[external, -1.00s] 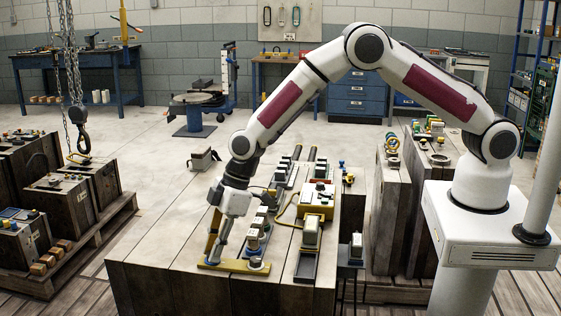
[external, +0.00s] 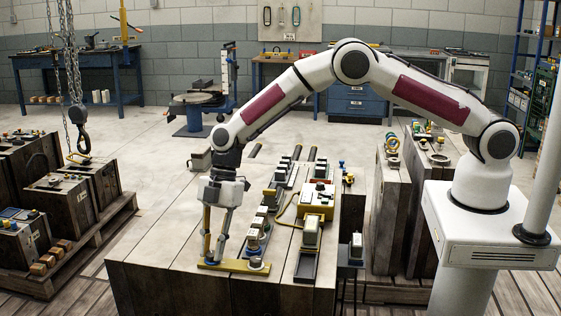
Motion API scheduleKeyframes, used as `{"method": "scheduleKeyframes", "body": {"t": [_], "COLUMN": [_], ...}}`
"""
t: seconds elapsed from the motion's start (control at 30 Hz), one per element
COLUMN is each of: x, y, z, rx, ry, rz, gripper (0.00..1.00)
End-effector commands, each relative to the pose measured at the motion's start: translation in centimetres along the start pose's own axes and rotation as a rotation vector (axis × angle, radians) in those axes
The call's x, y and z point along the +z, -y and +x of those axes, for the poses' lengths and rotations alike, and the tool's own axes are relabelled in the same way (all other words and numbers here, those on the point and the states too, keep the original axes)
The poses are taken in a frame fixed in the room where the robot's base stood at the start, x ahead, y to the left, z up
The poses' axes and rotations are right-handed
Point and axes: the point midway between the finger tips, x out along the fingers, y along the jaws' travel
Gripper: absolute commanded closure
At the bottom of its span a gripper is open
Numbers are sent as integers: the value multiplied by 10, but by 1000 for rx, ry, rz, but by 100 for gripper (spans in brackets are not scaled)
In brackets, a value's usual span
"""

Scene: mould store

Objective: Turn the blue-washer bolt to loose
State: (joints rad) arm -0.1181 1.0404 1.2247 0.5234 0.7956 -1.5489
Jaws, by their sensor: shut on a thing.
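A yellow clamp bar (external: 236,266) lies across the front left of the wooden block's top. At its left end is the blue-washer bolt (external: 209,262); a little blue shows at its base, and the fingers hide most of its head. My gripper (external: 213,254) points down over this bolt, its two fingers on either side and shut on the bolt head. How far the bolt has turned cannot be told.
A row of dark blocks with pale parts (external: 254,240) stands just right of my gripper. A yellow box (external: 317,200) with a cable sits farther right. A chain hook (external: 82,140) hangs at the left. The block's left top is mostly clear.

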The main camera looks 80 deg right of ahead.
Motion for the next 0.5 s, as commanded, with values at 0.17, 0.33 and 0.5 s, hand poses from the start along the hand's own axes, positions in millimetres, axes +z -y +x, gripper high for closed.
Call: {"method": "scheduleKeyframes", "body": {"t": [0.17,0.33,0.5], "x": [4,4,5], "y": [1,1,2], "z": [4,4,5], "rx": [-54,-82,-98], "ry": [6,5,5], "rz": [-116,-193,-231], "gripper": [100,100,100]}}
